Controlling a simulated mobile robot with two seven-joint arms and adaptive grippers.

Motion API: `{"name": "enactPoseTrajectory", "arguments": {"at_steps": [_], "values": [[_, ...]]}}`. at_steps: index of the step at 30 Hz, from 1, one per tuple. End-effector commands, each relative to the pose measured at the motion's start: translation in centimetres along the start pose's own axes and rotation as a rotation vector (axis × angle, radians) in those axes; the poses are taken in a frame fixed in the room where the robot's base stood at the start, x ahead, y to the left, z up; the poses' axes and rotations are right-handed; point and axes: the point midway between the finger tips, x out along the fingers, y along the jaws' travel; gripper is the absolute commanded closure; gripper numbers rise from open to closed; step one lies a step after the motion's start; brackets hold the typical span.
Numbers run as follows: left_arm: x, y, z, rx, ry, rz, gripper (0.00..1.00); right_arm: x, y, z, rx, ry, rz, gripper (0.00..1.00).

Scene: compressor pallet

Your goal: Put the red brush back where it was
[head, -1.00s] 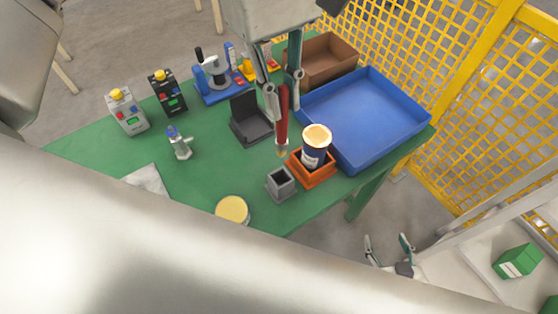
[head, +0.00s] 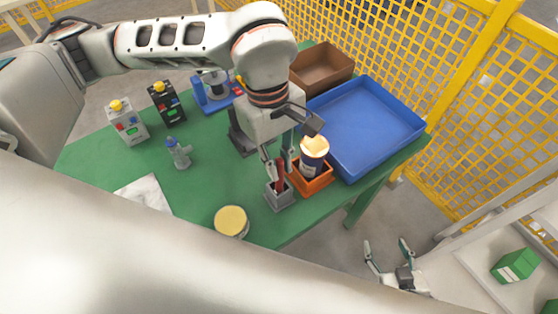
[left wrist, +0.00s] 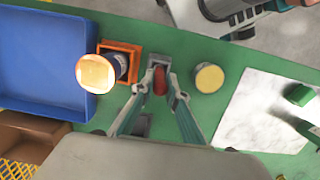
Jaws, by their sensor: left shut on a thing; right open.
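The red brush (head: 280,178) stands upright, its lower end inside the small grey square holder (head: 280,197) on the green table. My left gripper (head: 279,168) is shut on the brush, just above the holder. In the left wrist view the brush (left wrist: 160,80) shows end-on between the two fingers (left wrist: 158,92), with the grey holder (left wrist: 158,64) around it. Whether the brush touches the holder's bottom is hidden. My right gripper (head: 389,252) is open and empty, low beyond the table's front right edge.
An orange holder (head: 318,184) with a dark-blue can (head: 313,160) stands close right of the grey holder. A blue tray (head: 408,133) and brown box (head: 338,77) lie behind. A yellow-lidded tin (head: 231,221) is at the front. The table's (head: 195,200) left-middle is mostly clear.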

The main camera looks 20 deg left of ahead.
Motion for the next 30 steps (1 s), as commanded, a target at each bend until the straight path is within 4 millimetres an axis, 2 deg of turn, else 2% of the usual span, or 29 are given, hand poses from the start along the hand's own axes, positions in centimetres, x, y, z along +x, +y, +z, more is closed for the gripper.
{"name": "enactPoseTrajectory", "arguments": {"at_steps": [12, 13, 15, 26, 30], "values": [[0.5, 0.0, -0.1, 0.000, 0.001, 0.001, 1.00, 0.2, -0.1, 0.4, 0.000, 0.000, 0.000, 0.41], [0.5, 0.0, -0.1, 0.000, 0.001, 0.001, 0.81, 0.2, -0.1, 0.4, 0.000, 0.000, 0.000, 0.41], [0.4, 0.0, -0.1, 0.000, 0.001, 0.001, 0.69, 0.2, -0.1, 0.3, 0.000, -0.001, 0.000, 0.41], [0.2, 0.0, -0.1, 0.000, 0.001, 0.001, 0.69, 0.1, 0.0, 0.2, 0.000, -0.001, -0.001, 0.41], [-0.7, 0.2, -0.1, -0.001, 0.003, 0.005, 0.69, 0.0, 0.0, 0.1, 0.000, -0.001, -0.001, 0.41]]}}
